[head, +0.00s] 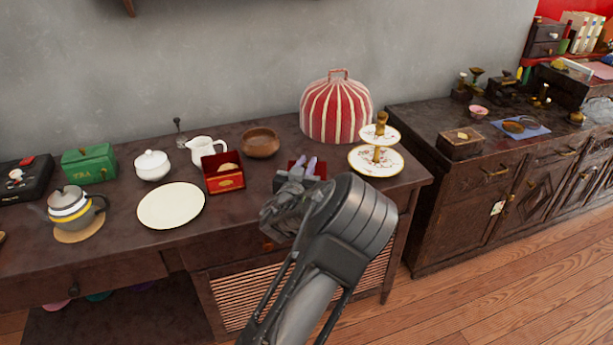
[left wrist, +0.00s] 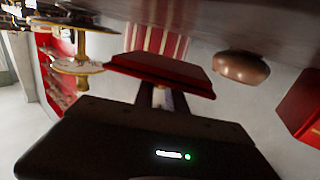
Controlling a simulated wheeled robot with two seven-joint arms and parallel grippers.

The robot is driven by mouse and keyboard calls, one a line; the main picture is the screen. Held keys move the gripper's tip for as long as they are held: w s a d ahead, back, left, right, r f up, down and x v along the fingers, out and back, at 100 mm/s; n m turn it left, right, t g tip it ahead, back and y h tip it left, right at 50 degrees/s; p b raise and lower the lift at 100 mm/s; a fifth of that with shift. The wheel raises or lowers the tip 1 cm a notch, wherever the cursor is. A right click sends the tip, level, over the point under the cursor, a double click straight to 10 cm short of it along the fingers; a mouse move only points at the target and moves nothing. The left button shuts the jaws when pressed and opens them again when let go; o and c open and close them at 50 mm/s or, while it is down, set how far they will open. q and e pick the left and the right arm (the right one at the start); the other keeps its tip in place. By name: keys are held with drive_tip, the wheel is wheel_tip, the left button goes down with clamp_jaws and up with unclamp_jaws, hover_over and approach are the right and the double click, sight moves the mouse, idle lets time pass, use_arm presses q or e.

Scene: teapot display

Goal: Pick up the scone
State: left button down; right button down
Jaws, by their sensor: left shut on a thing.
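A tan, rounded piece that looks like the scone (head: 229,168) lies in an open red box (head: 224,184) on the dark wooden table. My left gripper (head: 303,172) is to the right of it, at a second red box (head: 320,168). Two pale lilac shapes stick up there; I cannot tell whether they are fingertips or box contents. In the left wrist view my left gripper (left wrist: 163,98) reaches to this red box (left wrist: 160,68), with a pale lilac strip between the fingers. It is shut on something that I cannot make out. My right gripper is not in view.
A striped tea cosy (head: 336,108) and a two-tier cake stand (head: 378,160) stand close behind and to the right of my gripper. A wooden bowl (head: 261,142), white jug (head: 203,150), white plate (head: 171,205) and teapot (head: 70,206) stand further left.

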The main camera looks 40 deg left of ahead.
use_arm(q)
drive_tip(key=shift+f, duration=1.85)
drive_tip(key=shift+f+b, duration=0.25)
drive_tip(key=shift+b, duration=0.15)
drive_tip(key=c, duration=1.4)
unclamp_jaws()
drive_tip(key=shift+o, duration=0.2)
drive_tip(key=v, duration=0.7)
drive_tip(key=shift+s+d, duration=0.15)
drive_tip(key=shift+s, duration=0.25)
